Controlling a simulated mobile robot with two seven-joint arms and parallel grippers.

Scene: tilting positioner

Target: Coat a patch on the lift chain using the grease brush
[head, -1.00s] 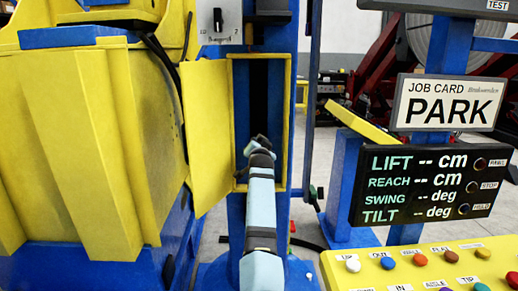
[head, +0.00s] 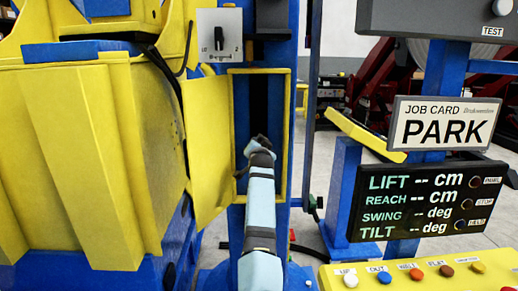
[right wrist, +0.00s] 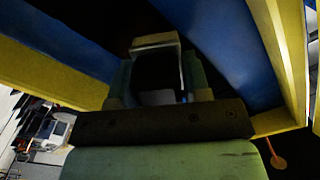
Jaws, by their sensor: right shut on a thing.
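My right gripper (head: 258,145) is at the end of the pale blue arm, at the yellow-framed opening in the blue column. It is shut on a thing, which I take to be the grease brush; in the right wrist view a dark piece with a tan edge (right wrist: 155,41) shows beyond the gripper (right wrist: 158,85). The bristles cannot be made out. A dark vertical strip (head: 259,98) runs inside the opening, where the lift chain would be; its links cannot be made out. Whether the brush touches it is hidden. My left gripper is not in view.
The yellow frame (head: 289,135) closely surrounds my gripper, with a yellow door (head: 205,140) open on its left. A large yellow body (head: 90,150) stands left. On the right are a PARK job card (head: 445,125), a dark readout (head: 425,200) and a button panel (head: 410,275).

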